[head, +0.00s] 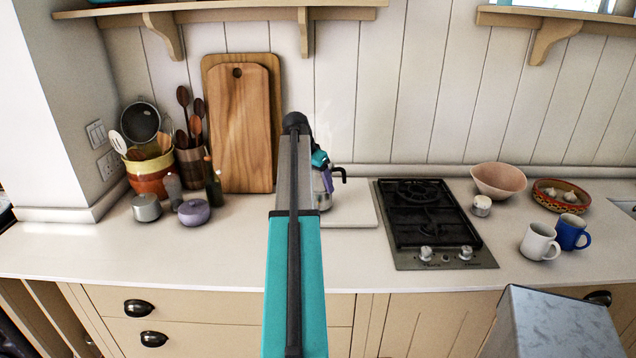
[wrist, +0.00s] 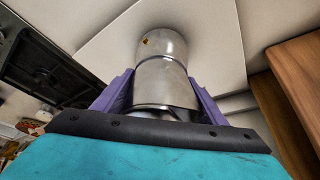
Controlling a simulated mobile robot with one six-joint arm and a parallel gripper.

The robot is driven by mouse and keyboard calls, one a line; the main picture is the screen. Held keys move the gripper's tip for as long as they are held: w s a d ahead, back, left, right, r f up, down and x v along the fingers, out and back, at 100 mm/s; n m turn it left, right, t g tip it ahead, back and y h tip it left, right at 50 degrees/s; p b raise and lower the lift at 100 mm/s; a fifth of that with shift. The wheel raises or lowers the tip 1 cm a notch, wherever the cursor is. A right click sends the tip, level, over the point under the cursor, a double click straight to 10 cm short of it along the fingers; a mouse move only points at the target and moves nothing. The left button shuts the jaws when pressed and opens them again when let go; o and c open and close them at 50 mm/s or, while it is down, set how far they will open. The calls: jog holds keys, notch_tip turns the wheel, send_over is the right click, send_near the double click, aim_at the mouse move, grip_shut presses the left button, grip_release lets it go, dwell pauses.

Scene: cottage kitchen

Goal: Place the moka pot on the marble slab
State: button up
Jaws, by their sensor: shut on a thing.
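The silver moka pot (head: 323,200) with a dark handle shows in the head view just right of my arm, which hides part of it. My gripper (head: 325,181) is shut on it, with purple fingers. In the wrist view the moka pot (wrist: 166,82) is between the two fingers of my gripper (wrist: 157,90), its base pointing away from the camera. The pale marble slab (head: 358,208) lies on the counter left of the hob, and the pot is over it. The pot looks upright. Whether its base touches the slab I cannot tell.
Wooden cutting boards (head: 240,125) lean on the wall at left, close to my gripper. A dark bottle (head: 214,188) and a purple lidded pot (head: 194,212) stand before them. The black gas hob (head: 425,215) is right of the slab. Mugs (head: 540,241) stand farther right.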

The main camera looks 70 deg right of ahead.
jog(key=shift+f, duration=0.4)
jog(key=shift+f, duration=0.15)
jog(key=o, duration=2.1)
jog(key=shift+c, duration=0.2)
jog(key=b+v, duration=0.2)
jog(key=v, duration=1)
jog(key=shift+w, duration=0.1)
